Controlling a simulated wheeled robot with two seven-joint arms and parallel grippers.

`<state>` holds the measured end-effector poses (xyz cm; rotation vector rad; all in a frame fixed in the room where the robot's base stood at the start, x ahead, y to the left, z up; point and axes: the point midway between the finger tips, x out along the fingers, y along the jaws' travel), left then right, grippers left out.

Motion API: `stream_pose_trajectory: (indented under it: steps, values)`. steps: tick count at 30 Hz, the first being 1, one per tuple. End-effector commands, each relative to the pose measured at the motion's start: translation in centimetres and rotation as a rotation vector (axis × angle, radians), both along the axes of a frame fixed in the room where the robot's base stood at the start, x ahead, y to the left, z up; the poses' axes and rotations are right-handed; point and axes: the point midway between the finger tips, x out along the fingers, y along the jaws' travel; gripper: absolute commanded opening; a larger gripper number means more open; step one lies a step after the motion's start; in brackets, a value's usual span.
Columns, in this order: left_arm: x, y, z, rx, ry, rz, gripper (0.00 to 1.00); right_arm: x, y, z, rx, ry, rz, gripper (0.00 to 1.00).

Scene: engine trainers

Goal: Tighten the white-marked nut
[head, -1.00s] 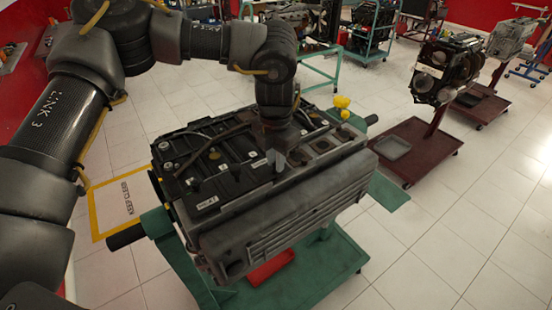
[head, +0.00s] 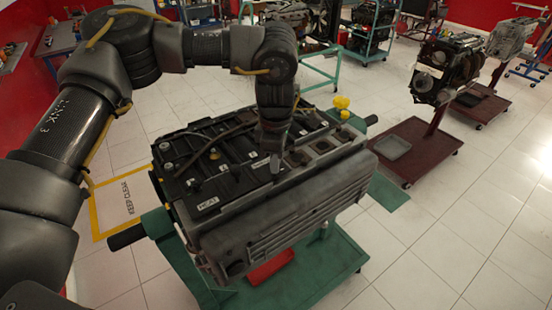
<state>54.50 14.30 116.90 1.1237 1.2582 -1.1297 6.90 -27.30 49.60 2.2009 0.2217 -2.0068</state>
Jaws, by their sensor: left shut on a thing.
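The engine (head: 300,215) sits on a green stand, its black top cover (head: 200,178) facing up. My left gripper (head: 275,172) points down at the engine's top, near the inner edge of the black cover. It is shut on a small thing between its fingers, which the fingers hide. I cannot make out a white-marked nut; the fingertips cover that spot. My right gripper is not in view.
A red tray (head: 270,268) lies on the green stand base (head: 320,282). A dark red engine stand (head: 415,150) is at the right.

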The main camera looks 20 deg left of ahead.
Motion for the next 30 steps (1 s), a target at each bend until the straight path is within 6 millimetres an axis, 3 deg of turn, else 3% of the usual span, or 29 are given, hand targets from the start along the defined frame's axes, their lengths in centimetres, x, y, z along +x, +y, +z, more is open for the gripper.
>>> stream_pose_trajectory:
  steps: [18, 30]
  values:
    - [0.05, 0.01, 0.06, -0.001, -0.002, -0.559, 0.0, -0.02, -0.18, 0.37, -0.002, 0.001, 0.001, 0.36]
    - [0.05, -0.01, 0.07, -0.002, -0.003, -0.772, 0.0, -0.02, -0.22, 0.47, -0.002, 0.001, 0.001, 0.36]
